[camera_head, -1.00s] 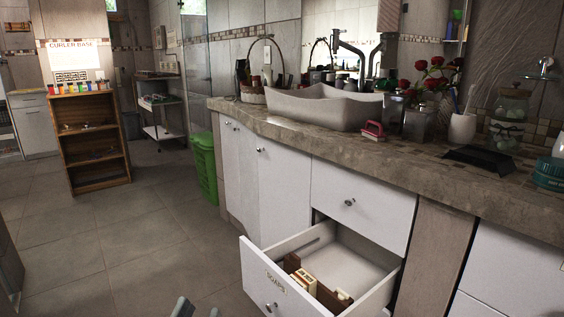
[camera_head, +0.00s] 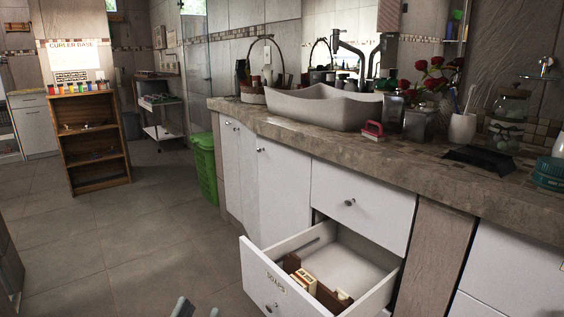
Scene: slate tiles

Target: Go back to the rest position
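My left gripper (camera_head: 197,309) shows only as two grey fingertips at the bottom edge, left of the open drawer. The tips are apart with nothing visible between them, and the rest of the gripper is cut off by the frame. My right gripper is not in view. The open drawer (camera_head: 258,277) has a "SOAPS" label on its front. A brown wooden divider (camera_head: 325,297) with cream soap bars (camera_head: 304,279) lies inside, and the back of the drawer is bare.
The stone counter (camera_head: 290,135) carries a sink (camera_head: 325,106), a red-handled brush (camera_head: 372,130), roses and jars. A green bin (camera_head: 204,165) stands beside the cabinet. A wooden shelf (camera_head: 90,142) stands farther back. The tiled floor (camera_head: 125,235) on the left is clear.

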